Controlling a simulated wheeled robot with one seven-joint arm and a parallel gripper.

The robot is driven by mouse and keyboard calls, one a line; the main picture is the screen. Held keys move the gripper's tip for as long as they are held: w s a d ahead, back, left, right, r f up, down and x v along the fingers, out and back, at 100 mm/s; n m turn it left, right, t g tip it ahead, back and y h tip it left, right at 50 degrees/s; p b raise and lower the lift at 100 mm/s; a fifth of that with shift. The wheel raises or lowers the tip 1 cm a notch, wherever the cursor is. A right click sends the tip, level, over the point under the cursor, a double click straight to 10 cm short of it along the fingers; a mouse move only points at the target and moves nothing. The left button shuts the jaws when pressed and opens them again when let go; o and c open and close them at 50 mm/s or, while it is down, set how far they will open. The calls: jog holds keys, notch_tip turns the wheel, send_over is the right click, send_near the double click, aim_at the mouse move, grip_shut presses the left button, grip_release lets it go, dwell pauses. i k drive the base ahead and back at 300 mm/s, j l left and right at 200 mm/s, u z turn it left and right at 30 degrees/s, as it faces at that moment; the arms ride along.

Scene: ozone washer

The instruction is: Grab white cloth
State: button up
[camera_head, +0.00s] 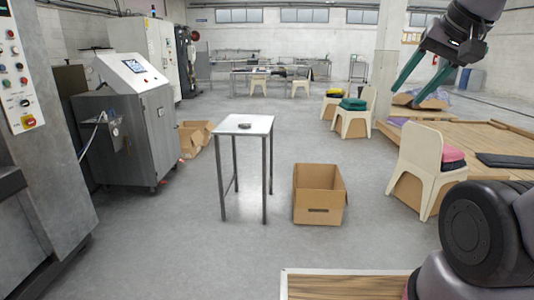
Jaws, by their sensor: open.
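I cannot make out a white cloth in the camera_head view. Folded cloths lie on the pale chairs at the right: a pink one (452,153) on the near chair (418,160), and a green one (353,103) on a chair farther back. My gripper (406,97) is at the upper right with its two green fingers pointing down and left. The fingers are apart with nothing between them. In the picture the gripper overlaps the area above the wooden platform.
A small white-topped table (257,121) with a small dark item (245,126) stands mid-floor. An open cardboard box (319,207) is beside it. Grey machines (127,135) line the left. A wooden platform (470,138) fills the right.

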aim_at(241, 125)
jog(key=i+u, duration=0.15)
jog(key=i, duration=0.55)
jog(key=i+u, duration=0.2)
jog(key=i, duration=0.5)
jog(key=i+l+u, duration=0.15)
jog(key=i, duration=0.5)
jog(key=i+j+z, duration=0.1)
jog(key=i, duration=0.6)
jog(key=i+j, duration=0.15)
jog(key=i, duration=0.55)
jog(key=i+j+z, duration=0.15)
jog(key=i+z, duration=0.15)
jog(key=i, duration=0.15)
